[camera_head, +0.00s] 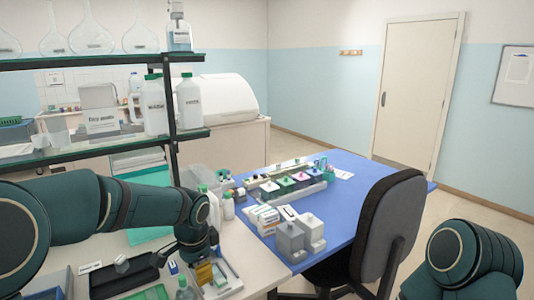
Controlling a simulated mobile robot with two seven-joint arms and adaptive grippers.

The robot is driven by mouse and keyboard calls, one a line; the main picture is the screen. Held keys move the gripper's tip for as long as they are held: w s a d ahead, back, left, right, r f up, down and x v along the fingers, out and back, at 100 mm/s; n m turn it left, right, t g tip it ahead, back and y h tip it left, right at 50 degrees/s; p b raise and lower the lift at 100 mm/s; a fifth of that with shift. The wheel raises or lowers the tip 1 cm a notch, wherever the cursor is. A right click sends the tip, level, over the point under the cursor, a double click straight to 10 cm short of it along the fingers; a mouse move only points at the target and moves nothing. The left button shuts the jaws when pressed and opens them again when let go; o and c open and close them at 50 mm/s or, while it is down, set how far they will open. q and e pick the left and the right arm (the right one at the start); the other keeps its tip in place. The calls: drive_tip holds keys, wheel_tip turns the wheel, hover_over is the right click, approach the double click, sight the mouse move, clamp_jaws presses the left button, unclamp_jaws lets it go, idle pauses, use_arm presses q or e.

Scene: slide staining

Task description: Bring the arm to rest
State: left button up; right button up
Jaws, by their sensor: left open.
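My left arm comes in from the left, and my left gripper (203,268) points down over the front right part of the white bench. It is small and dark here, and its fingers are hard to make out. It is open, and I see nothing held in it. It is just above or beside a small rack with yellowish pieces (206,274); I cannot tell whether they touch. At the lower right only a rounded part of my right arm shows; its gripper is out of view.
A blue table (345,208) holds staining jars in a row (285,182) and grey blocks (300,236). A dark chair (385,225) stands at its front. A shelf (110,145) with bottles rises behind my left arm. A green-capped bottle (185,289) stands by the left gripper.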

use_arm(q)
drive_tip(key=s+d+f+n+g+h, duration=0.1)
drive_tip(key=d+f+n, duration=0.1)
drive_tip(key=f, duration=0.5)
drive_tip(key=s+d+f+n+h, duration=0.1)
drive_tip(key=s+d+f, duration=0.1)
drive_tip(key=f, duration=0.6)
drive_tip(key=s+d+f+n+t+h, duration=0.1)
drive_tip(key=s+d+f+n+h, duration=0.1)
drive_tip(key=s+f+n, duration=0.7)
drive_tip(key=s+f, duration=0.4)
drive_tip(key=s, duration=0.3)
drive_tip(key=shift+d+f, duration=0.25)
drive_tip(key=shift+f, duration=0.05)
